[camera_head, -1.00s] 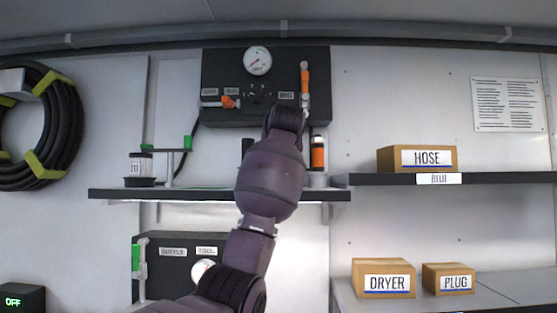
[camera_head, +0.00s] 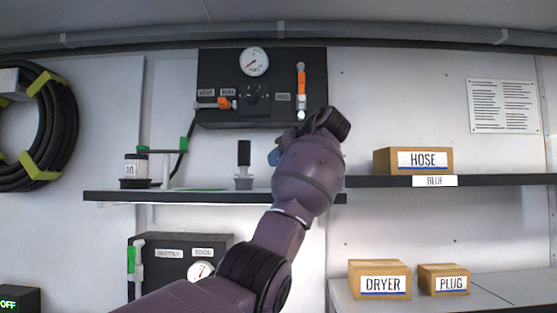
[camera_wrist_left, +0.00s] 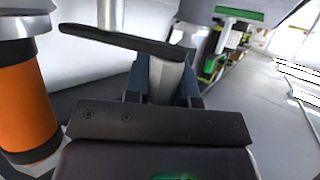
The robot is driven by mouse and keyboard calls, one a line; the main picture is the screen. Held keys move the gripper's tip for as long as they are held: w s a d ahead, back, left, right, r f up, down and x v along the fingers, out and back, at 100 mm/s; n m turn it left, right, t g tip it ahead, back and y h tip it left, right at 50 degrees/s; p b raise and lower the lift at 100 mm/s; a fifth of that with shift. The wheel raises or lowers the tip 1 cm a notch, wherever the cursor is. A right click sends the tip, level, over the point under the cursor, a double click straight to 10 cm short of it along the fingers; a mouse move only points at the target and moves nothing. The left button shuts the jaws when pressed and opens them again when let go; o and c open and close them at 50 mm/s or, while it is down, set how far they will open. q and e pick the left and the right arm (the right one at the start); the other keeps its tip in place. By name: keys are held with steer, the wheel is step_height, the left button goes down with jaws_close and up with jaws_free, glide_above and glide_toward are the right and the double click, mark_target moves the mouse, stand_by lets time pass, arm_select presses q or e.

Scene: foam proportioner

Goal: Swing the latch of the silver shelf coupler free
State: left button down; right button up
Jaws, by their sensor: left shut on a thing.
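My left gripper (camera_wrist_left: 165,85) shows in the left wrist view with its bluish fingers closed around a grey-silver piece (camera_wrist_left: 168,82). A flat black bar (camera_wrist_left: 130,42) crosses just beyond the fingers. I cannot tell whether it is the latch. In the head view my left arm hides most of the hand; a bluish finger (camera_head: 273,157) shows just above the shelf. Left of it stands an upright silver fitting with a black top (camera_head: 244,165). Which part belongs to the coupler is not clear. My right gripper is not in view.
An orange cylinder (camera_wrist_left: 25,100) with a silver top stands close on the left in the wrist view. The black shelf (camera_head: 110,197) carries a jar (camera_head: 136,168) and a green-topped stand (camera_head: 167,150). A black gauge panel (camera_head: 225,65) hangs above; boxes stand right.

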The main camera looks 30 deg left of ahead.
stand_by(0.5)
arm_select(q)
steer(key=c, duration=1)
jaws_free()
steer(key=shift+d, duration=0.1)
steer(key=shift+o, duration=0.2)
steer(key=b+v, duration=0.1)
steer(key=v, duration=0.9)
steer(key=shift+d+r, duration=0.15)
steer(key=shift+d, duration=0.25)
